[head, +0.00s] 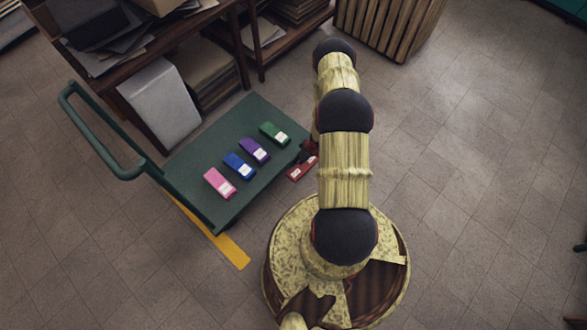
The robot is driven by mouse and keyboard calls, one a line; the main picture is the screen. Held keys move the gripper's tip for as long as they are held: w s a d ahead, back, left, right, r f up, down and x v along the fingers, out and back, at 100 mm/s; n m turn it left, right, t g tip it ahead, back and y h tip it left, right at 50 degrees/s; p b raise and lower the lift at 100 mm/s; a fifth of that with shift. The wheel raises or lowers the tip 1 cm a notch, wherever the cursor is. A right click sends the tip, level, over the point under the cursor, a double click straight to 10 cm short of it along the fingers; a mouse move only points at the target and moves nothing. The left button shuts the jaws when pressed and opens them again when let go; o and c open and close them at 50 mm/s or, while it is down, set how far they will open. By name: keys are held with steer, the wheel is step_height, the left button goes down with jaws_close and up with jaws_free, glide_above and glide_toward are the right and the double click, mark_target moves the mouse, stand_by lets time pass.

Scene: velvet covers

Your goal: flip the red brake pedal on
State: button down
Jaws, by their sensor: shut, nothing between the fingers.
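The red brake pedal (302,169) is a small red piece with a pale label, at the right corner of a green platform trolley (206,151). It appears just past the deck's edge; I cannot tell whether it is tilted up or down. My gripper (309,150) shows only as a small dark red shape just above the pedal in the picture, partly hidden behind my arm. It is shut and empty. Whether it touches the pedal cannot be told.
Pink (219,183), blue (240,165), purple (254,149) and green (274,133) labelled pieces lie in a row on the deck. The trolley handle (102,130) rises at left. A loaded shelf (190,45) stands behind.

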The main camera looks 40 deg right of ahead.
steer(key=shift+f, duration=0.1)
steer(key=b, duration=0.6)
glide_above(292, 172)
steer(key=s, duration=0.1)
steer(key=f, duration=1.1)
steer(key=shift+d+f, duration=0.35)
steer(key=shift+f, duration=0.05)
steer(key=shift+a+f, duration=0.15)
steer(key=shift+f, duration=0.65)
steer(key=shift+s, duration=0.1)
